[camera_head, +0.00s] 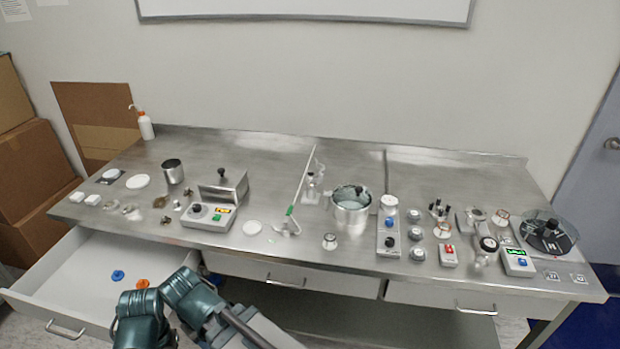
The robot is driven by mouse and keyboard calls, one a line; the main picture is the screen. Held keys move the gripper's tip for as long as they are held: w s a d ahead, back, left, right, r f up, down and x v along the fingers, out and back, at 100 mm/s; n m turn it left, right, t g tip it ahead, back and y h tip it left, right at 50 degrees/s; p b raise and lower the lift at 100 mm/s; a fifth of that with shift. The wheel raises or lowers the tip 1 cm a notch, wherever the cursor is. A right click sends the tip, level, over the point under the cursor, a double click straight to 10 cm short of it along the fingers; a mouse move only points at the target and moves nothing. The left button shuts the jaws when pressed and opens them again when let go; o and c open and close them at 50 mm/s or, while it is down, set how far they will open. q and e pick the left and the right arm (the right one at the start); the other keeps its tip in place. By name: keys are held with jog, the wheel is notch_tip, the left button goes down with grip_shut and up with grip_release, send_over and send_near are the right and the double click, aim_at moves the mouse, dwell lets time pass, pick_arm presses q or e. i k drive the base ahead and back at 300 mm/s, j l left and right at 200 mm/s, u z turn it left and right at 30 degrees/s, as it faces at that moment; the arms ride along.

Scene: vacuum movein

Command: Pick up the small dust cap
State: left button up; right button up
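The open white drawer (75,262) at the left holds a small round blue piece (118,275) and a small round orange piece (142,284). They lie apart on its floor. I cannot tell whether either is the small dust cap. Several other small parts lie on the bench's left side, too small to name surely. Teal arm links of mine (190,295) stand at the bottom, over the drawer's right part, close to the orange piece, and hide some of the drawer floor. No gripper fingers can be made out.
The steel bench (280,165) holds a control box (208,216), a metal pot (351,210), a glass dish (548,233) and a wash bottle (145,126). Two other drawers (300,279) are shut. Cardboard boxes (35,170) stand at the left. The bench's back middle is fairly clear.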

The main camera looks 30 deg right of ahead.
aim_at(118, 275)
jog(key=i+j+z, duration=0.2)
jog(key=i+z, duration=0.2)
jog(key=i+j+z, duration=0.35)
jog(key=l, duration=0.1)
